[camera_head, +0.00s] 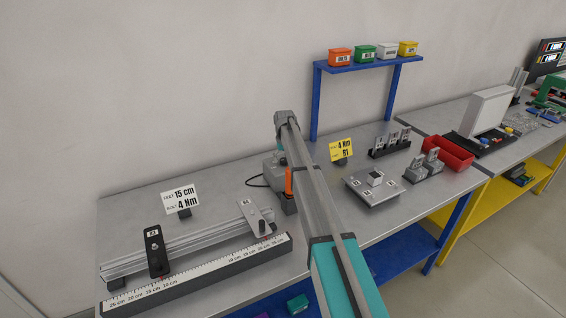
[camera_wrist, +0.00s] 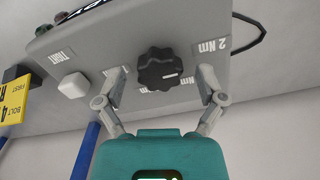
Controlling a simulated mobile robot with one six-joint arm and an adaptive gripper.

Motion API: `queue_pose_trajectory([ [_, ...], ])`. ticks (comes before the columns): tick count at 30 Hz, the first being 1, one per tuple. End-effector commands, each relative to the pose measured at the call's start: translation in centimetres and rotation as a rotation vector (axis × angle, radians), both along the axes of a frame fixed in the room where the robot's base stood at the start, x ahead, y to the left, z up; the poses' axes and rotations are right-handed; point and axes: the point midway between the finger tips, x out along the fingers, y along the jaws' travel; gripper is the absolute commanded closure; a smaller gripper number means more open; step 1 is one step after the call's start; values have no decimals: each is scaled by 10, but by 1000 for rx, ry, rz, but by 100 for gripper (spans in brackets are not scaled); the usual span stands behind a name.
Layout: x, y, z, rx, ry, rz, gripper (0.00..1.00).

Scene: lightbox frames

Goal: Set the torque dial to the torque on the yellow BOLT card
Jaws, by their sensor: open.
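The torque dial (camera_wrist: 158,72), a black lobed knob with a short white mark, is on the face of a grey box (camera_wrist: 110,45). A "2 Nm" label (camera_wrist: 213,47) is beside it; another label on its left is partly covered by a finger. My gripper (camera_wrist: 162,76) is open, one finger on each side of the dial, with gaps visible; depth is unclear. The yellow BOLT card (camera_head: 341,149) reads 4 Nm and R1; its edge shows in the wrist view (camera_wrist: 14,100). In the head view my arm hides the dial and gripper, and the box (camera_head: 272,166) partly shows.
A white card (camera_head: 181,199) reads FEET 15 cm, BOLT 4 Nm. An orange-handled tool (camera_head: 289,181) stands by the box. A ruler rail (camera_head: 200,278) lies at left, a red bin (camera_head: 448,153) at right.

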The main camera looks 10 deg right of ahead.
Motion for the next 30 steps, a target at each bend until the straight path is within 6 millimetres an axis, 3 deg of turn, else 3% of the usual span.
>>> queue_pose_trajectory([
  [9,0,-1,0,0,0,-1,11],
  [23,0,-1,0,0,0,-1,93],
  [24,0,6,-1,2,0,0,93],
  [30,0,-1,0,4,0,-15,93],
])
